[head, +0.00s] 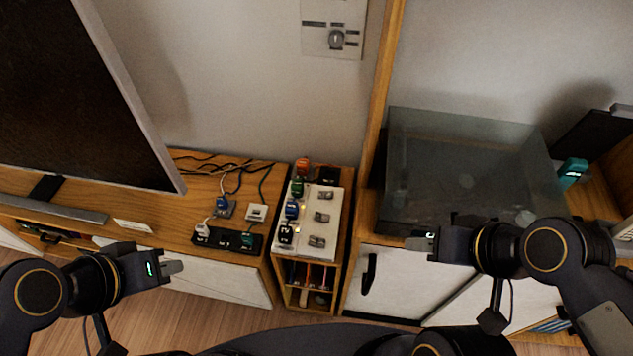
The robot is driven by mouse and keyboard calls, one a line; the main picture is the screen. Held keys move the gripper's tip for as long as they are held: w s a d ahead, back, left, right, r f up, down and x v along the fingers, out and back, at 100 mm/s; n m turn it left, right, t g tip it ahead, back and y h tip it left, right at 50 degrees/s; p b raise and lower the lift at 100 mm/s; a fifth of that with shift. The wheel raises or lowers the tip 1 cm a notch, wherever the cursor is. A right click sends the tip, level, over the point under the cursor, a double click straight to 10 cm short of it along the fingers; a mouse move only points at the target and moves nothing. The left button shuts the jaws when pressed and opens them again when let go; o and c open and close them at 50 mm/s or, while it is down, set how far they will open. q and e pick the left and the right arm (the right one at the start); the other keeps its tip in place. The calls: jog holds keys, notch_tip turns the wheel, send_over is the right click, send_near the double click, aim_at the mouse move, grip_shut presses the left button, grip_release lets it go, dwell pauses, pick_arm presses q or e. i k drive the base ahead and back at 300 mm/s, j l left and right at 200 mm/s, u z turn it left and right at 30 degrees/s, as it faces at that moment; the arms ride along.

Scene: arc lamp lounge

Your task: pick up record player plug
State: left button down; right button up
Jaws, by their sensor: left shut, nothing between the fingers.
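Several small plugs are in view, and I cannot tell which belongs to the record player. A dark power strip (226,239) on the wooden cabinet holds a white plug (202,230) at its left and a green plug (247,241) at its right. A white panel (319,222) has a row of plugs along its left side: orange-red (302,167), green (297,187), blue (292,209) and a black-and-white one (286,233). My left gripper (176,267) is shut and empty, in front of the cabinet and left of the strip. My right gripper (416,243) is right of the panel; its fingers overlap in this view.
A dark screen (75,90) stands at the left. Cables (215,166) and small adapters (224,207) lie behind the strip. A wooden upright (380,110) separates the panel from a clear glass-like box (465,165). Open compartments (308,283) sit below the panel.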

aim_at(297, 185)
jog(key=i+j+u, duration=0.15)
jog(key=j, duration=0.25)
jog(key=i+j+u, duration=0.15)
jog(key=j, duration=0.25)
jog(key=i+j+u, duration=0.15)
jog(key=j, duration=0.25)
